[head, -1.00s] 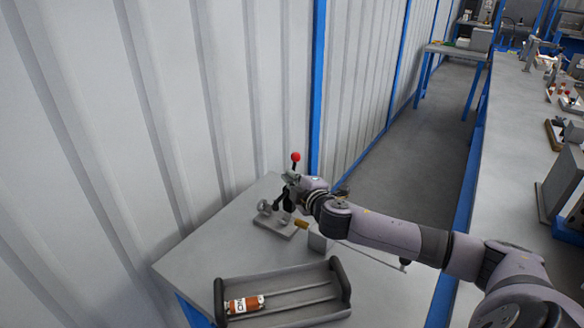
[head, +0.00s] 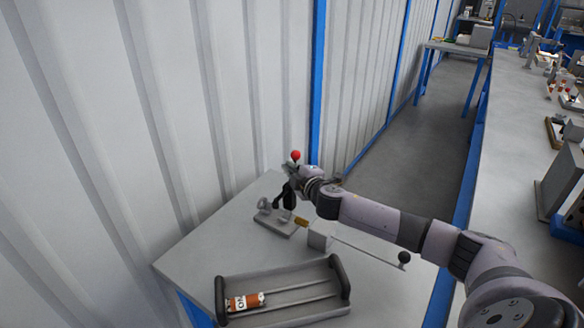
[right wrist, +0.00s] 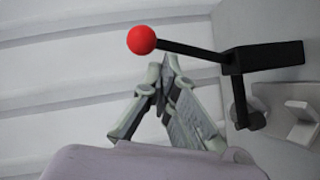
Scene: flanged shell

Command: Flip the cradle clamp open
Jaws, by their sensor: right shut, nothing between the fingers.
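The cradle clamp stands on a grey base plate (head: 275,224) at the far corner of the near table. Its black lever (head: 287,196) stands up and ends in a red ball (head: 295,155). The right wrist view also shows the red ball (right wrist: 142,40), its black rod (right wrist: 190,50) and the black clamp block (right wrist: 265,57). My right gripper (right wrist: 168,62) is shut and empty, its fingertips close below the rod in that view. I cannot tell if they touch. In the head view the right gripper (head: 290,171) is just below the ball and partly hides the lever. My left gripper is not in view.
A dark tray (head: 310,309) holds an orange-and-white cylinder (head: 245,302) at the table front. A ribbed wall (head: 150,120) rises close behind.

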